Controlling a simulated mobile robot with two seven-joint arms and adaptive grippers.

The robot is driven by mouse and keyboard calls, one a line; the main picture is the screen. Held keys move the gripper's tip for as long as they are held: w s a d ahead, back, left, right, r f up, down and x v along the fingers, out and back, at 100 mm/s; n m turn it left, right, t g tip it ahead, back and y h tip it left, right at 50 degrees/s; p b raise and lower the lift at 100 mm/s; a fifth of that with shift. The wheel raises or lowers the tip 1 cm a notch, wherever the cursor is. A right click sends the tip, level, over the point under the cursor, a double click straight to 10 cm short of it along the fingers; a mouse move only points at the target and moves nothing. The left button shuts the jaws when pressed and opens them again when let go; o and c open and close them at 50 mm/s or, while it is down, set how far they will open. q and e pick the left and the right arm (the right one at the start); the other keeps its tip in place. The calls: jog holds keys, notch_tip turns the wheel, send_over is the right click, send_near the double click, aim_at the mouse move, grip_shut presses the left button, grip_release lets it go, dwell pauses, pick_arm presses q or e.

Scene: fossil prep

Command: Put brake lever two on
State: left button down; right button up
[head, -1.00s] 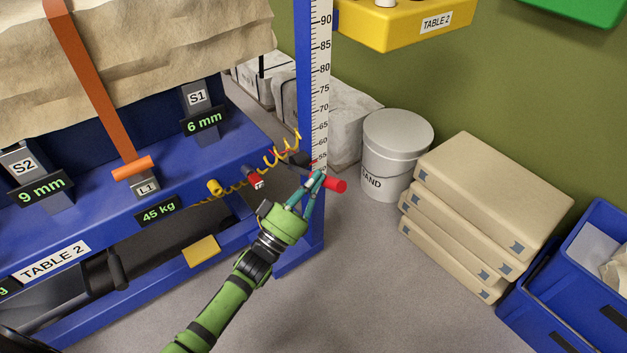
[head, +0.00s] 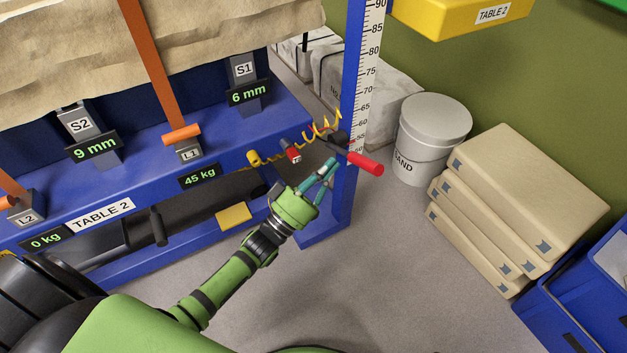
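A lever with a red grip (head: 365,163) and a black mount sticks out beside the ruled post at the right end of Table 2. No number can be read on it, so I cannot tell whether it is brake lever two. A small red part with an unreadable tag (head: 291,152) is on the table's front edge. My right gripper is not in view.
The blue post (head: 352,75) with its scale and a yellow coiled cable (head: 318,128) are close to the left gripper. A sand bucket (head: 432,135), stacked beige cases (head: 520,205) and blue bins stand to the right. Floor between is clear.

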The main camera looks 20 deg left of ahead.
pick_arm(q)
jog(key=v, duration=0.4)
jog(key=shift+s, duration=0.1)
dwell(0.4)
